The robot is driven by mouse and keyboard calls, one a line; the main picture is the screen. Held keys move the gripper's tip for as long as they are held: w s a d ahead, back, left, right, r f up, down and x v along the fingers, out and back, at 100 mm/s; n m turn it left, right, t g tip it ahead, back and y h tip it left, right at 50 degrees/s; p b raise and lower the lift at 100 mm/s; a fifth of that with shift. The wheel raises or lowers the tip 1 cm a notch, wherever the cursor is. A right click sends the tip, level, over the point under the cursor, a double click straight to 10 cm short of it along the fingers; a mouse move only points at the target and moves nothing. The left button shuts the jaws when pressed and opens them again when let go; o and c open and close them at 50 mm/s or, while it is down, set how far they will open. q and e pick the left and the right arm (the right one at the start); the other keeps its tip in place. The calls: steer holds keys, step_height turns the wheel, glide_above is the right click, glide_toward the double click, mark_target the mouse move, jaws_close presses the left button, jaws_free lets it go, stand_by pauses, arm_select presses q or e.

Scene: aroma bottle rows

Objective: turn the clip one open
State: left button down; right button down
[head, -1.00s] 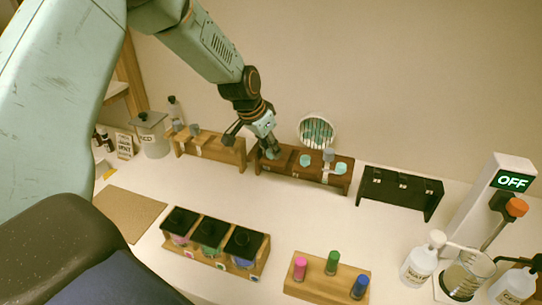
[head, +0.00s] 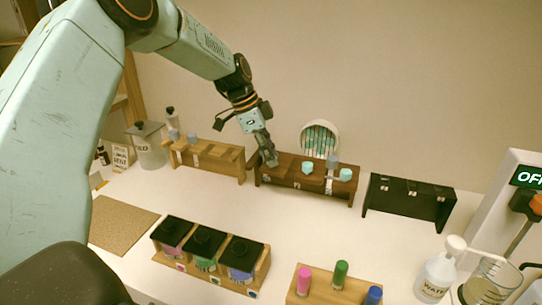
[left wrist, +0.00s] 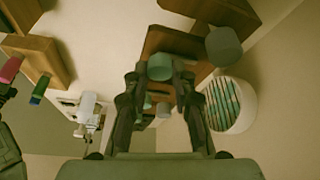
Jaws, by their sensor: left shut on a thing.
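A dark brown wooden rack (head: 290,183) stands at the back middle, with teal caps (head: 308,168) and a grey cap (head: 333,161) on it. My left gripper (head: 269,159) is down at the rack's left end. In the left wrist view its fingers (left wrist: 160,80) are shut on a teal cap (left wrist: 159,67). The rack's brown wood (left wrist: 168,41) is beside that cap. The fingers hide most of the cap in the head view. I cannot tell which small part is clip one.
A light wooden rack (head: 222,163) stands left of the brown rack and a black rack (head: 408,201) right of it. A round holder (head: 319,139) is behind. Black-lidded jars (head: 204,243) and a block with coloured vials (head: 325,294) are in front. White table between is clear.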

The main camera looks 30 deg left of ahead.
arm_select(q)
steer(key=shift+a+m, duration=0.1)
steer(key=shift+m, duration=0.4)
steer(key=c, duration=1.5)
jaws_free()
steer(key=o, duration=0.4)
steer(key=shift+s+a, duration=0.15)
steer(key=v, duration=1.2)
steer(key=shift+w, duration=0.2)
